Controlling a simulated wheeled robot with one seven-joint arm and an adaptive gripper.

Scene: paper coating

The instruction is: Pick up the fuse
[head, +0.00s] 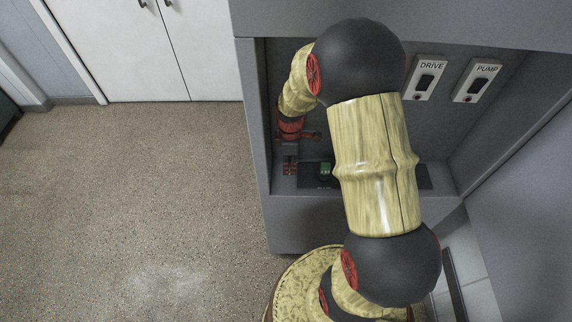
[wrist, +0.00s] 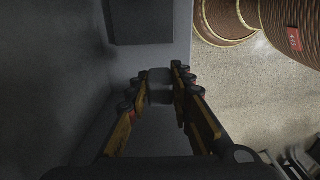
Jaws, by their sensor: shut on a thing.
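My gripper (head: 290,168) is inside the left part of the grey cabinet recess, above its lower ledge, pointing down. In the wrist view my gripper (wrist: 163,80) has its two fingers closed on a small dark grey piece, which I take to be the fuse (wrist: 160,89). The fuse sits between the fingertips, and its outline is dim. In the head view the fuse is too small and too hidden by the fingers to make out.
The grey cabinet (head: 330,235) surrounds the gripper, with its left side wall close by. A dark panel (head: 425,177) with a small green part (head: 325,168) lies on the ledge, partly behind my arm. DRIVE (head: 426,80) and PUMP (head: 477,82) switches are on the back wall. Open floor (head: 130,200) lies left.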

